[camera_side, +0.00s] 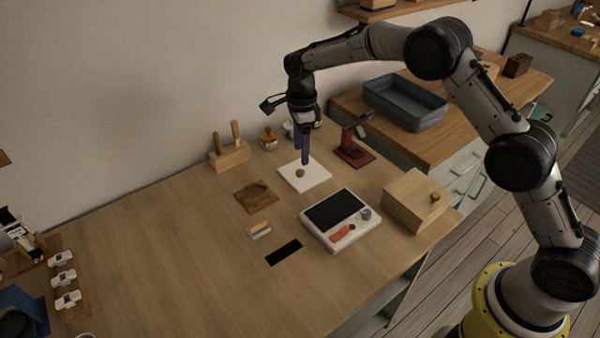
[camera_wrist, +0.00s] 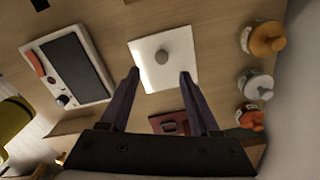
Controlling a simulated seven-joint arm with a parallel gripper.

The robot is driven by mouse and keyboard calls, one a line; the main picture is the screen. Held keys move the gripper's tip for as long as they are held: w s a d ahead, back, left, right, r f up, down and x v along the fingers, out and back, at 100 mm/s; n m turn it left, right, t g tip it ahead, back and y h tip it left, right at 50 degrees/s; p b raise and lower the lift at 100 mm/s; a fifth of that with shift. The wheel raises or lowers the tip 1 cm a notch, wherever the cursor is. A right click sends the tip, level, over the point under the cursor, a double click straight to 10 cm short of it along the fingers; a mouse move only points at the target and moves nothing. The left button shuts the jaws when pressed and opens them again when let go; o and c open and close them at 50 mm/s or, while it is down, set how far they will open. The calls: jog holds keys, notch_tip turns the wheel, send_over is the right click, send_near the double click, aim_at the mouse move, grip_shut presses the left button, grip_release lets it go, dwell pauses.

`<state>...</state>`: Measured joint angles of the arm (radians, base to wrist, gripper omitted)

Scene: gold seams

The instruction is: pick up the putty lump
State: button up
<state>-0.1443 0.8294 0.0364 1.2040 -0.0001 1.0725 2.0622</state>
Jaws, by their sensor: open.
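The putty lump (camera_side: 300,173) is a small grey-brown blob on a white square tile (camera_side: 316,180) on the wooden table. In the wrist view the lump (camera_wrist: 161,57) sits near the middle of the tile (camera_wrist: 146,79). My gripper (camera_side: 303,160) points down over the back part of the tile. In the wrist view my gripper (camera_wrist: 159,74) has its two dark fingers spread apart with nothing between them. The lump lies just beyond the fingertips in that view, in line with the gap. Nothing hides the lump.
A red stand (camera_side: 353,150) is right of the tile. A white device with a dark screen (camera_side: 340,218) and a wooden box (camera_side: 415,200) are nearer the front. A tool block (camera_side: 230,155) and small jars (camera_side: 268,138) stand behind. The table's left middle is clear.

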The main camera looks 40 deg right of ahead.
aim_at(302, 170)
jog(key=shift+w+d+f, duration=0.1)
jog(key=shift+d+f, duration=0.05)
jog(key=shift+f, duration=3.25)
jog(key=shift+c, duration=0.3)
grip_shut()
